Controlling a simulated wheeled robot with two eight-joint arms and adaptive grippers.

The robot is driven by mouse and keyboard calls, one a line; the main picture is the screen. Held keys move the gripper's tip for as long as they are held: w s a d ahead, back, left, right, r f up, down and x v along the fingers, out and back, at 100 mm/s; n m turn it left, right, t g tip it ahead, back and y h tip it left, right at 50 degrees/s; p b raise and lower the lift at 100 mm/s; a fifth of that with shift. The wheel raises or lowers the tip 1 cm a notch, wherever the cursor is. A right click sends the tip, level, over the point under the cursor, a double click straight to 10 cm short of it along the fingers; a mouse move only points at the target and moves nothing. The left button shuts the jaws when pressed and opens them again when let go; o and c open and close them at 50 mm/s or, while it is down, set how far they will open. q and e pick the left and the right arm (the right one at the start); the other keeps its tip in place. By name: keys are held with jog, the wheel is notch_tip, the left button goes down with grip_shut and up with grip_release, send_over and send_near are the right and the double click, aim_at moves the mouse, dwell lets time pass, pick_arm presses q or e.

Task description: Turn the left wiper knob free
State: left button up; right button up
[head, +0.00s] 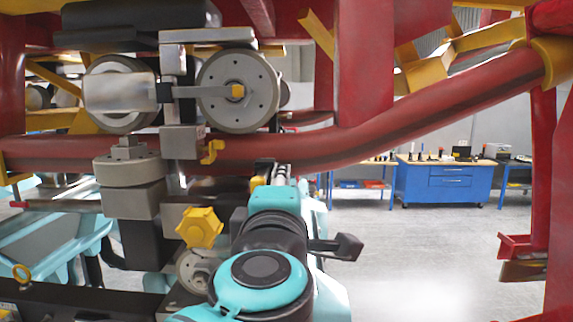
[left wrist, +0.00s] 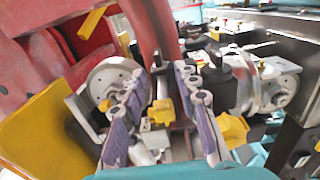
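A yellow lobed knob (head: 200,227) sits on the dark wheel bogie, low and left of centre in the head view. A yellow knob also shows in the left wrist view (left wrist: 232,128), beside the right-hand finger and outside the jaws. A smaller yellow hook-shaped part (head: 211,150) is above the knob in the head view. My left gripper (head: 274,172) is up and to the right of the knob, partly hidden by its own wrist. In the left wrist view its two purple-grey fingers (left wrist: 160,105) are apart, with a yellow part visible beyond the gap. My right gripper is not in view.
A red rail tube (head: 400,125) crosses behind my left arm. Grey wheels (head: 238,90) stand above the knob, and a grey block on a black post (head: 133,185) is at its left. Blue workbenches (head: 447,182) stand far back right, with open floor in front.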

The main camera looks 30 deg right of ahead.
pick_arm(q)
jog(key=p+x, duration=0.1)
jog(key=x, duration=0.7)
jog(key=shift+r, duration=0.15)
jog(key=shift+s+a, duration=0.1)
grip_shut()
